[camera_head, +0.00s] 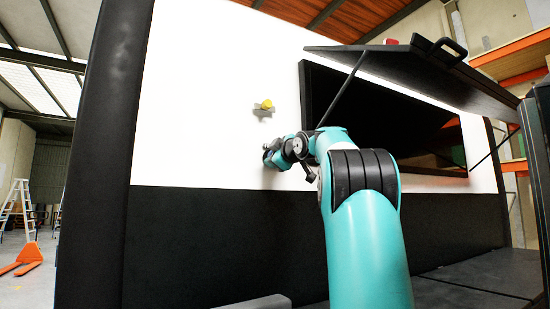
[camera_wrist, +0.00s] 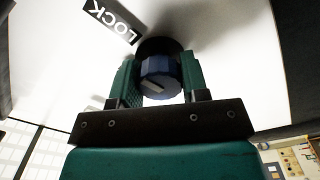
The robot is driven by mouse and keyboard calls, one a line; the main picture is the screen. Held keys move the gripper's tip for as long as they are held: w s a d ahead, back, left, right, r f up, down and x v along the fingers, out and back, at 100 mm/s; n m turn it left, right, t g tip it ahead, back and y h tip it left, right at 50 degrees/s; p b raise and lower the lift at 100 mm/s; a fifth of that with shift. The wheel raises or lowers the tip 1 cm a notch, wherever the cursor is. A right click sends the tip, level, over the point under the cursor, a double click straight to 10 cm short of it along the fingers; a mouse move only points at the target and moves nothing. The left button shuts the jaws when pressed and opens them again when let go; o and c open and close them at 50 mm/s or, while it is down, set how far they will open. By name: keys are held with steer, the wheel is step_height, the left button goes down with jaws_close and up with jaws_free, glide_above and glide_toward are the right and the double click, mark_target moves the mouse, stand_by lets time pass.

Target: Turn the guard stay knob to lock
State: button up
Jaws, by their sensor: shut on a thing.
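The knob (camera_wrist: 162,70) is dark blue and ribbed, on a black round base against the white wall, with a pale pointer mark on its face. A black label reading LOCK (camera_wrist: 112,20) is on the wall at the knob's upper left in the wrist view. My gripper (camera_wrist: 158,80) has its two green fingers on either side of the knob, shut on it. In the head view my gripper (camera_head: 274,158) is at the white wall, left of the black opening. The knob is mostly hidden there by my gripper and wrist.
A black guard flap (camera_head: 425,75) is raised over a dark opening (camera_head: 375,110) at the right, with a thin stay rod between them. A yellow fitting (camera_head: 265,104) projects from the wall above my gripper. The wall's lower black part (camera_head: 220,235) is clear.

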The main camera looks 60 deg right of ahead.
steer(key=shift+f+m, duration=0.15)
steer(key=shift+m, duration=0.55)
steer(key=o, duration=0.9)
steer(key=shift+b+v, duration=2.95)
steer(key=shift+v, duration=5.8)
